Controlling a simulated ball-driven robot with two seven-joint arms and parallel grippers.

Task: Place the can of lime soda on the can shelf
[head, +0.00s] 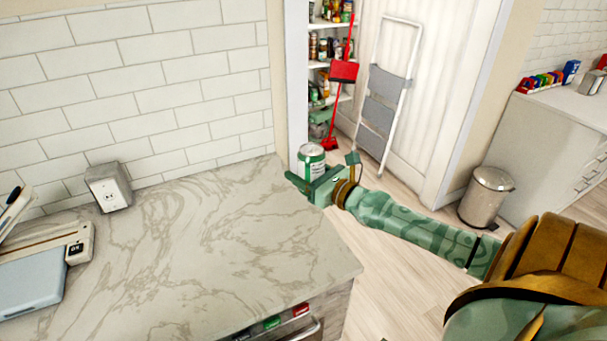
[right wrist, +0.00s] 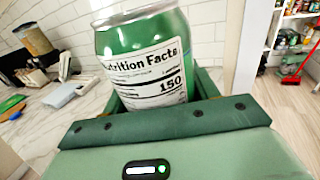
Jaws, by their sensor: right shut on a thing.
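The green can of lime soda (head: 311,158) is upright in my right gripper (head: 312,184), near the right edge of the marble counter in the head view. The right wrist view shows the can (right wrist: 145,60) close up between the fingers of my right gripper (right wrist: 152,100), with its nutrition label facing the camera. The can shelf appears to be among the white shelves (head: 320,65) in the doorway beyond the counter, which hold several cans and jars. Which shelf level is for cans is unclear. My left gripper is not in view.
A red broom (head: 340,95), a step ladder (head: 388,90) and a trash bin (head: 486,197) stand beyond. Wooden floor shows between.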

